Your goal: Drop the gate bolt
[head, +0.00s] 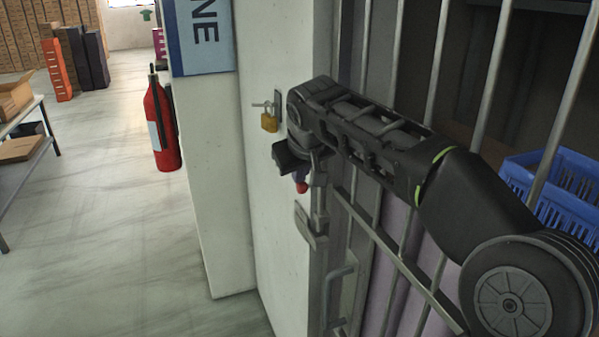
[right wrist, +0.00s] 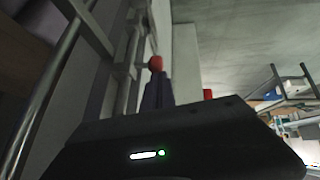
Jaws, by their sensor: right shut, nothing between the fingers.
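The barred gate (head: 395,240) fills the right side of the head view. A grey upright bolt rod (head: 319,200) runs down its left edge, above a grey metal bracket (head: 308,228) at the post. A small red knob (head: 302,187) shows at the tips of my right gripper (head: 301,179). In the right wrist view the red knob (right wrist: 156,62) is just beyond the dark fingertips (right wrist: 157,82). The right gripper is shut and empty, pointing down beside the rod; whether it touches the knob I cannot tell. My forearm hides the rod's upper part. My left gripper is out of view.
A brass padlock (head: 269,123) hangs on a hook on the white wall (head: 272,210), close left of my right wrist. A gate handle (head: 335,292) sticks out lower down. A blue crate (head: 555,190) is behind the bars.

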